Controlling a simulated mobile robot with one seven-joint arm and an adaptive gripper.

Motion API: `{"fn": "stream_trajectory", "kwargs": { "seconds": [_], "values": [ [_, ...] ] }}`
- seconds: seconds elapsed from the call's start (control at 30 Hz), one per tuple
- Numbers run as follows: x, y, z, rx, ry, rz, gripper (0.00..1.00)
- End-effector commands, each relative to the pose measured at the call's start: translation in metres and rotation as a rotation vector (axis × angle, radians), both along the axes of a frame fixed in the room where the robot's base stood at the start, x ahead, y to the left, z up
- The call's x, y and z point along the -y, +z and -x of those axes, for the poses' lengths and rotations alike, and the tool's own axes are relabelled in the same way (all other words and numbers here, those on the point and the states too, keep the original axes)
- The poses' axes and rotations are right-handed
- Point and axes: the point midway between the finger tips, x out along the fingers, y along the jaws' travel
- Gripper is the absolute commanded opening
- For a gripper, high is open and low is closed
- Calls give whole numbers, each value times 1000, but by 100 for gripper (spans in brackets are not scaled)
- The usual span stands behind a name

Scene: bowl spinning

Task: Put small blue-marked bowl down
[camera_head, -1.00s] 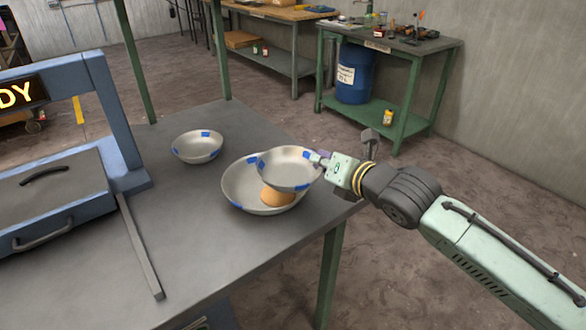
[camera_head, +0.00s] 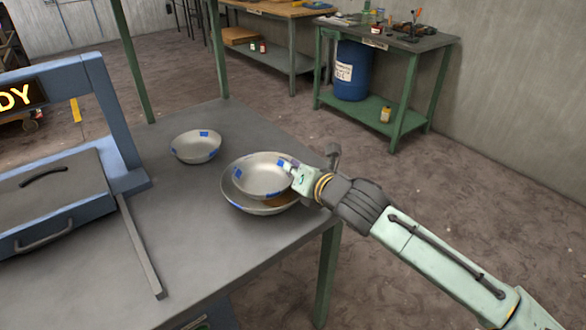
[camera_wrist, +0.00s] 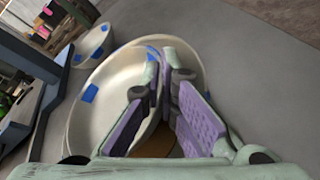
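A small pale bowl with blue marks (camera_head: 258,176) is held by its right-hand rim over a larger blue-marked bowl (camera_head: 236,202). In the head view it overlaps the larger bowl, and I cannot tell if they touch. My gripper (camera_head: 291,168) is shut on the small bowl's rim; in the wrist view the rim runs between the purple-padded fingers (camera_wrist: 163,95). An orange-brown patch shows inside the larger bowl, partly hidden by the held bowl. Another blue-marked bowl (camera_head: 196,147) stands upright on the table to the left, behind the larger one.
The grey table (camera_head: 205,260) is bare in front of the bowls. A blue-framed machine (camera_head: 110,120) with a handled lid stands on the left, with a grey bar (camera_head: 140,245) beside it. The table's right edge is close to the larger bowl.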

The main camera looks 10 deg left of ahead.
Motion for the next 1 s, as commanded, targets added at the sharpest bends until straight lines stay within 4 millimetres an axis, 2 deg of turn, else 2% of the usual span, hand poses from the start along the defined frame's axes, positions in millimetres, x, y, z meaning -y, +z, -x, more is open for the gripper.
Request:
{"fn": "stream_trajectory", "kwargs": {
  "seconds": [0.03,0.2,0.6,0.77,1.0],
  "values": [
    [0,-3,0,0,0,0,0],
    [0,-2,0,-1,-1,0,13],
    [1,3,0,-2,-1,1,13],
    [19,8,16,3,-6,5,13],
    [53,26,52,1,-6,4,13]
  ]
}}
